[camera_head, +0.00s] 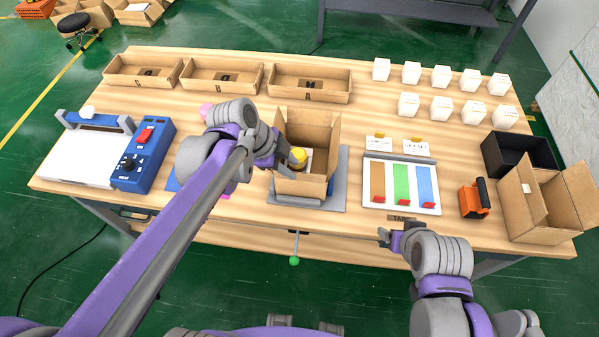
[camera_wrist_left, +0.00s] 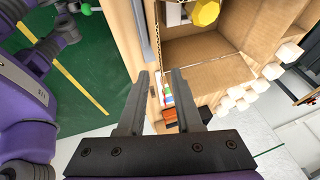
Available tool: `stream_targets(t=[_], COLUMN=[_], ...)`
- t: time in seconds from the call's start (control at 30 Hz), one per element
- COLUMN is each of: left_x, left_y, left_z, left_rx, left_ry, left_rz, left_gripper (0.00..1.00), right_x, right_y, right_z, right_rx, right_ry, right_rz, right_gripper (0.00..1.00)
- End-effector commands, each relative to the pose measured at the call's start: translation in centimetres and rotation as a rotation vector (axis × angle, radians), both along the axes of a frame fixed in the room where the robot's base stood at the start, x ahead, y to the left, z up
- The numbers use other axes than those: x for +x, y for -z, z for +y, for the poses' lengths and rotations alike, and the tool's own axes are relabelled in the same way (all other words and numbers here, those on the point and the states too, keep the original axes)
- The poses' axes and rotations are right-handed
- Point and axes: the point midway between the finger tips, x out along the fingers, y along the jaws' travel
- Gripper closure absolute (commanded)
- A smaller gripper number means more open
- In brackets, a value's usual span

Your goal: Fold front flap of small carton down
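The small open carton (camera_head: 300,185) stands on a grey plate at the middle of the table, with a yellow-topped item (camera_head: 298,157) inside. In the head view my left gripper (camera_head: 291,160) is at the carton's left front side, partly hidden by its own arm. In the left wrist view the left gripper (camera_wrist_left: 160,92) has its fingers apart, with a cardboard edge beyond and between the tips. The carton (camera_wrist_left: 215,75) and yellow top (camera_wrist_left: 206,12) also show there. I cannot tell whether a finger touches the flap. My right gripper (camera_head: 387,237) is off the table's front edge, away from the carton; its opening is too small to tell.
A tray with coloured strips (camera_head: 433,208) lies right of the carton. An orange tool (camera_head: 474,199), a black bin (camera_head: 520,142) and a larger open carton (camera_head: 540,230) stand further right. A blue sealer (camera_head: 145,165) is at left. Shallow boxes (camera_head: 310,98) and white boxes (camera_head: 411,73) line the back.

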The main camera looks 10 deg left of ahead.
Motion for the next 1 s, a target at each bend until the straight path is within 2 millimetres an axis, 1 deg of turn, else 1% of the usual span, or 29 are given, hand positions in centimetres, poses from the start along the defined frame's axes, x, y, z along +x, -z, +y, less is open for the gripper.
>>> stream_targets(t=[0.03,0.1,0.2,0.3,0.43,0.7,0.77,0.8,0.9,1.0], left_x=[0.2,0.5,0.9,1.1,1.2,1.3,1.3,1.3,1.3,1.3], left_y=[1.1,2.2,3.5,4.5,5.1,5.2,5.2,5.2,5.1,5.1], left_z=[-0.5,-0.9,-1.5,-1.9,-2.2,-2.2,-2.2,-2.2,-2.2,-2.2], left_rx=[0.000,0.000,-0.001,0.000,0.001,0.001,0.001,0.001,0.001,0.001], left_ry=[0.003,0.002,0.002,0.001,-0.001,-0.002,-0.002,-0.002,-0.002,-0.002], left_rz=[0.001,0.000,0.001,0.001,0.000,-0.001,-0.001,-0.001,-0.001,-0.001], left_gripper=[0.66,0.66,0.66,0.66,0.66,0.66,0.75,0.82,1.00,1.00], right_x=[-0.1,-0.2,-0.3,-0.4,-0.4,-0.4,-0.4,-0.4,-0.4,-0.4], right_y=[0.3,0.4,0.7,0.8,0.9,0.8,0.8,0.8,0.8,0.8], right_z=[0.0,0.0,0.0,0.0,0.0,0.0,0.0,0.0,0.0,0.0], right_rx=[0.000,0.000,0.000,0.000,0.000,0.000,0.000,0.000,0.000,0.000], right_ry=[0.000,0.000,0.000,0.000,0.000,0.000,0.000,0.000,0.000,0.000], right_rz=[0.002,0.004,0.006,0.007,0.008,0.008,0.008,0.008,0.008,0.008], right_gripper=[0.28,0.28,0.28,0.28,0.28,0.28,0.28,0.28,0.28,0.28])
